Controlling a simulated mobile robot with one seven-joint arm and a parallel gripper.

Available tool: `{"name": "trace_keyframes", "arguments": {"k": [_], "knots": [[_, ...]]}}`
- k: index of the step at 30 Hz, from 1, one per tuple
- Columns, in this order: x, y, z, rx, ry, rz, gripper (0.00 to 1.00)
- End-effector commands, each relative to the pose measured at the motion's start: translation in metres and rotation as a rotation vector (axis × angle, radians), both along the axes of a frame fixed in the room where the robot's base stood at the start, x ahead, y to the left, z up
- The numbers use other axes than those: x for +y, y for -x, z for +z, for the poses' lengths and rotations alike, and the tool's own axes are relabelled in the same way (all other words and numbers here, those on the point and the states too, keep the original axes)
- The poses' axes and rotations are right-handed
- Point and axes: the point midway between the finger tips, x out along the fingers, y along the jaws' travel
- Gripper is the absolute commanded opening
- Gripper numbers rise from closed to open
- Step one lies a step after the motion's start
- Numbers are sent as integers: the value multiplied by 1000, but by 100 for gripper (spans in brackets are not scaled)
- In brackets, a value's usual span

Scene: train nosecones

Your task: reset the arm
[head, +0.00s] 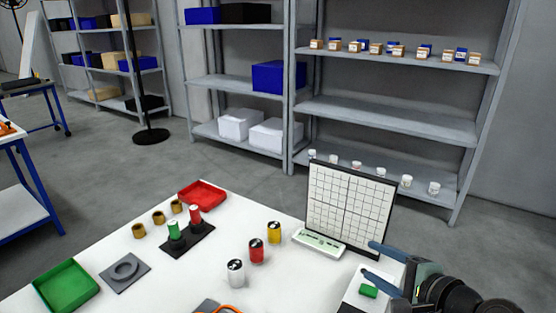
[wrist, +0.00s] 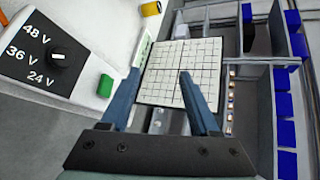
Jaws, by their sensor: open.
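My gripper (head: 374,262) is at the lower right of the head view, above the right part of the white table. Its two blue fingers are spread apart with nothing between them; they also show in the wrist view (wrist: 158,92). The fingers point toward a white grid board (head: 350,205) standing upright at the table's back edge. The board also shows beyond the fingers in the wrist view (wrist: 180,75). Below the fingers in the head view is a box with a green button (head: 369,291). The wrist view shows its dial marked 48 V, 36 V and 24 V (wrist: 57,57).
White (head: 236,272), red (head: 257,251) and yellow (head: 274,232) cylinders stand mid-table. A black holder (head: 190,246) carries a green and a red piece. Red (head: 202,194) and green (head: 66,287) trays lie left. Grey shelves (head: 400,116) stand behind.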

Motion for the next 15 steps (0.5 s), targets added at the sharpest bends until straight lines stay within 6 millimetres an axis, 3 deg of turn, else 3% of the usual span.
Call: {"name": "trace_keyframes", "arguments": {"k": [1,3,7,11,15], "knots": [[16,-15,39,-95,175,14,62],[34,-28,88,-229,407,12,62],[69,-32,180,-468,775,-22,62],[108,-13,270,-694,1077,-96,62],[147,32,359,-915,1348,-228,62]]}}
